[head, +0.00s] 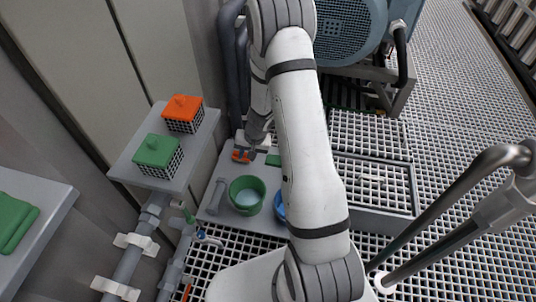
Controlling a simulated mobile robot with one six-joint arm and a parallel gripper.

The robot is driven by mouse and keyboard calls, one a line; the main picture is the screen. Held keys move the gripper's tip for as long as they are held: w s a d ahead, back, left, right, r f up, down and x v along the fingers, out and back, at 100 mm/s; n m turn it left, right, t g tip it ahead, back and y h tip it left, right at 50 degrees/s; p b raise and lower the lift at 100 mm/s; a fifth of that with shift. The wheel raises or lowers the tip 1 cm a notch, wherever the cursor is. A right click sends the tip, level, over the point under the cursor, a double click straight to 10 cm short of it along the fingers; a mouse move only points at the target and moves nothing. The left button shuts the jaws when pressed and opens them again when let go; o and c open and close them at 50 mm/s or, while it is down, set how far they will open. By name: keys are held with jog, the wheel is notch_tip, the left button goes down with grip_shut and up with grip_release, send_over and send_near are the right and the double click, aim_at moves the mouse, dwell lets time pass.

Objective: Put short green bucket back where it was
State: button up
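A green bucket (237,186) stands upright on a low grey shelf (212,206), with a pale blue-white inside. From this view I cannot tell whether it is the short one. My gripper (251,153) is at the end of the forearm, behind the bucket and apart from it, close to a small orange item (238,157) at the shelf's back. The fingers are too small and dark to tell whether they are open or shut, or whether they touch the orange item. My arm covers the shelf's right part.
A blue round object (279,207) is partly hidden behind my arm. A flat green piece (272,160) lies near the gripper. Green (158,150) and orange (183,113) lidded baskets sit on a higher shelf. Pipes stand at lower left; a metal rail (450,205) is right.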

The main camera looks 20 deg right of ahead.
jog(key=s+a+r+n, duration=0.2)
jog(key=s+r, duration=0.1)
jog(key=r, duration=0.6)
jog(key=s+a+r+n, duration=0.15)
jog(key=s+r, duration=0.25)
jog(key=r, duration=0.5)
jog(key=s+d+r+h, duration=0.1)
jog(key=s+r, duration=0.4)
jog(key=s, duration=0.3)
jog(key=s+d+r+n+h, duration=0.1)
jog(key=s+r, duration=0.5)
jog(key=s, duration=0.2)
jog(key=shift+s+g+h, duration=0.15)
jog(key=shift+g+h, duration=0.15)
jog(key=shift+d, duration=0.1)
